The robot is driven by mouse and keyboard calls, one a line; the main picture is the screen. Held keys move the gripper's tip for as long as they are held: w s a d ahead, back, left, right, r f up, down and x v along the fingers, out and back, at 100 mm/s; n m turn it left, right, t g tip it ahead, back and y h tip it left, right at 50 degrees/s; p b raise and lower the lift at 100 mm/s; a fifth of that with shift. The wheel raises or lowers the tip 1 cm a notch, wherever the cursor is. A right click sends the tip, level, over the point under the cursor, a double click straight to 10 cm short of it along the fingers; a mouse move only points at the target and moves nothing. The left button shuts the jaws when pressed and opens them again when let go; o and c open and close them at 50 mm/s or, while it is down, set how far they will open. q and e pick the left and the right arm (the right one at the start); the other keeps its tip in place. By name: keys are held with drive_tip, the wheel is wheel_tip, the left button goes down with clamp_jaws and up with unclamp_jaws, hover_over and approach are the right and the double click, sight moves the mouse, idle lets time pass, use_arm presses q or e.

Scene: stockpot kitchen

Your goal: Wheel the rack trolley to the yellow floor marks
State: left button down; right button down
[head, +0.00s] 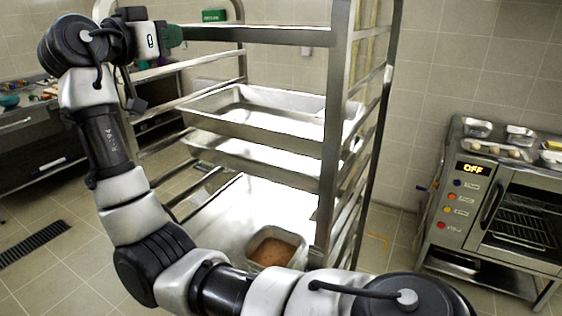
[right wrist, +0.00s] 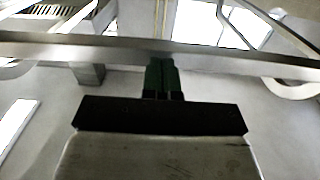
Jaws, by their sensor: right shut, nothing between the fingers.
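The metal rack trolley (head: 335,120) stands in front of me in the head view, with wide trays on its levels. Part of a yellow floor mark (head: 377,241) shows on the tiles just right of the trolley; the trolley and my arm may hide others. My right arm curves across the front to the left. My right gripper (head: 172,35) is at the left end of the trolley's top front bar. In the right wrist view its green fingers (right wrist: 162,76) are shut and empty, right at a horizontal metal bar (right wrist: 120,50); I cannot tell whether they touch it. My left gripper is out of view.
A container with brown contents (head: 276,249) sits low in the trolley. An oven (head: 490,215) reading OFF, with trays on top, stands to the right. A counter (head: 30,130) is at the left. A floor drain (head: 33,244) lies in open tiled floor on the left.

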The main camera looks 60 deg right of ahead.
drive_tip(key=shift+d, duration=0.8)
drive_tip(key=shift+d+r, duration=0.15)
drive_tip(key=shift+d, duration=0.25)
drive_tip(key=d, duration=0.2)
drive_tip(key=d+p, duration=0.1)
drive_tip(key=d, duration=0.1)
drive_tip(key=shift+w, duration=0.25)
drive_tip(key=d, duration=0.4)
drive_tip(key=shift+w+d+p, duration=0.1)
drive_tip(key=shift+w+p, duration=0.05)
drive_tip(key=shift+p, duration=0.25)
